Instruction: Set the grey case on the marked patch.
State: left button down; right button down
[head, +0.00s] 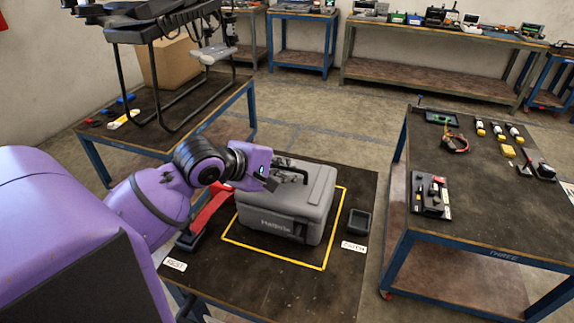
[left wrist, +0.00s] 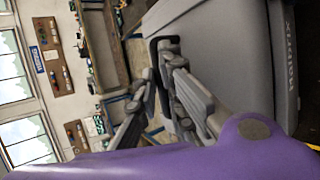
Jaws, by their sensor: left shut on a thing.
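The grey case (head: 288,212) stands upright on the near dark-topped table, within the yellow outline of the marked patch (head: 270,259) as seen from the head. Its far side hides the back of the outline. I cannot tell whether its base touches the table. My left gripper (head: 271,178) is at the top of the case, shut on its dark handle (head: 292,163). In the left wrist view the fingers (left wrist: 160,80) are at the handle, beside the grey case wall (left wrist: 225,50). My right gripper is not in view.
A small dark tray (head: 358,221) sits right of the outline. A red object (head: 211,207) lies left of the case, partly behind my arm. A drone (head: 150,25) stands on the left table. The right table (head: 480,220) holds tools and bottles.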

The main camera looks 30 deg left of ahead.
pick_arm(q)
jog(key=shift+s+d+r, duration=0.1)
jog(key=shift+d+r, duration=0.15)
jog(key=shift+r, duration=0.05)
jog(key=c, duration=2)
grip_release()
jog(key=shift+f, duration=0.2)
jog(key=shift+o, duration=0.7)
jog(key=shift+a, duration=0.1)
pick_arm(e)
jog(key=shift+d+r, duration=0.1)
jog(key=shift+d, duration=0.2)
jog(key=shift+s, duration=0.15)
